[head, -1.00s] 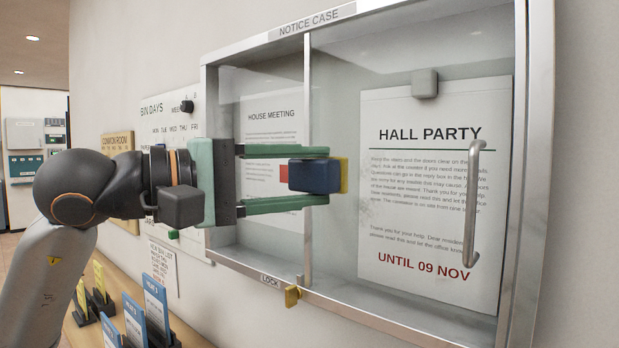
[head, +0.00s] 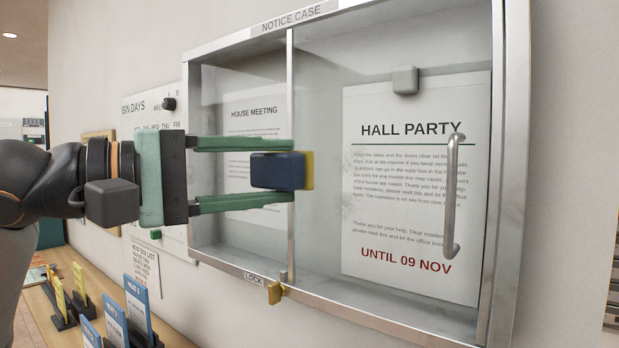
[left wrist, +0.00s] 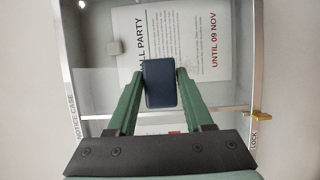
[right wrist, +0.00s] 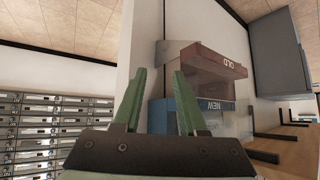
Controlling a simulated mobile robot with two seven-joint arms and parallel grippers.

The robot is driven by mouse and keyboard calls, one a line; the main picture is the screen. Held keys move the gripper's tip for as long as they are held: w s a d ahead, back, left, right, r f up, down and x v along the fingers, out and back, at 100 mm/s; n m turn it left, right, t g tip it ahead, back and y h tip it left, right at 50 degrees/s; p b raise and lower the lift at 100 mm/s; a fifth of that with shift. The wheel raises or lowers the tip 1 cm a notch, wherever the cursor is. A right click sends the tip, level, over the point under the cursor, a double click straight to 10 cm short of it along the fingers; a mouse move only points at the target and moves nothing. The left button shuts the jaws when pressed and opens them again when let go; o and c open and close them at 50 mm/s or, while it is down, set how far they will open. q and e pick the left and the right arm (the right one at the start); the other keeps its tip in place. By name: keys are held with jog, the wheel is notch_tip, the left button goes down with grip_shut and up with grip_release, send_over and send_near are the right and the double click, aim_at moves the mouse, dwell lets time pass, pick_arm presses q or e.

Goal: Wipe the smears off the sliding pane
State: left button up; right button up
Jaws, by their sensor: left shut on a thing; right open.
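My left gripper (head: 243,172) is shut on a dark blue block (head: 275,171) with a yellow pad (head: 308,170) on its far face. The block also shows between the fingers in the left wrist view (left wrist: 160,84). The pad faces the sliding pane (head: 325,115), just right of the upright divider (head: 291,120); I cannot tell whether it touches. The pane has a bar handle (head: 452,195) at its right. Faint greyish haze shows on the glass near the top and beside the HALL PARTY notice (head: 412,290). My right gripper (right wrist: 160,100) is open and empty.
The metal-framed notice case (head: 509,180) has a brass lock (head: 275,293) below. A shelf with leaflet holders (head: 137,310) stands at lower left. The right wrist view shows bins labelled OLD (right wrist: 222,62) and NEW (right wrist: 205,107), and mailboxes (right wrist: 50,125) at left.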

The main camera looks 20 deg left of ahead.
pick_arm(q)
jog(key=w+f, duration=0.1)
jog(key=w, duration=0.1)
jog(key=w+d+f, duration=0.1)
jog(key=w+f, duration=0.1)
jog(key=w+d+f, duration=0.1)
jog(key=w, duration=0.1)
jog(key=shift+w+d+f, duration=0.2)
jog(key=shift+w+f, duration=0.1)
jog(key=shift+f, duration=0.1)
pick_arm(e)
jog(key=shift+s, duration=0.1)
jog(key=shift+a+r, duration=0.1)
jog(key=shift+r, duration=0.1)
dwell(0.5)
pick_arm(q)
jog(key=shift+w+d+p, duration=0.2)
jog(key=shift+w, duration=0.3)
jog(key=shift+w+d+p, duration=0.15)
jog(key=shift+w+p, duration=0.05)
jog(key=shift+w, duration=0.25)
pick_arm(e)
jog(key=shift+w+r, duration=0.2)
jog(key=shift+r, duration=0.15)
